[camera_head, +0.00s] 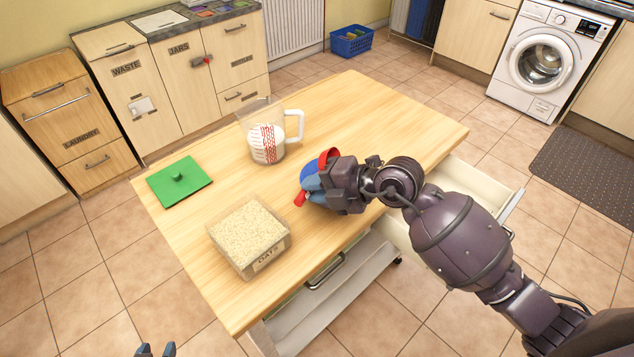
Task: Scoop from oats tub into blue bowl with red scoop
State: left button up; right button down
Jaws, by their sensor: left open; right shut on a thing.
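The clear oats tub (249,235) stands open and full of pale oats near the table's front left edge, its label facing front. My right gripper (314,188) is shut on the red scoop (328,157), whose other red end sticks out to the lower left. The blue bowl (308,171) shows only partly behind my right gripper and the scoop. Whether the scoop holds oats is hidden. My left gripper (156,351) is open at the bottom edge, off the table, only its tips in view.
A clear measuring jug (268,134) with white contents and red markings stands behind the bowl. The wooden table (385,110) is clear at its back right. An open drawer (480,185) sticks out on the right, with another (335,300) at the front.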

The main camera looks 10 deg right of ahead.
pick_arm(q)
notch_tip(320, 180, up, 9)
jog(key=p, duration=0.8)
jog(key=shift+w+f+p, duration=0.15)
jog(key=shift+p, duration=0.15)
pick_arm(e)
jog(key=shift+w+a+r+n+g+h, duration=0.1)
jog(key=shift+r+g+h, duration=0.4)
jog(key=shift+g+h, duration=0.95)
jog(key=shift+s+r+n+g+h, duration=0.1)
jog(key=shift+r+g+h, duration=0.65)
jog(key=shift+h, duration=1.15)
jog(key=shift+w+a+r+n+g+h, duration=0.1)
jog(key=shift+r+g+h, duration=0.2)
jog(key=shift+g+h, duration=1.25)
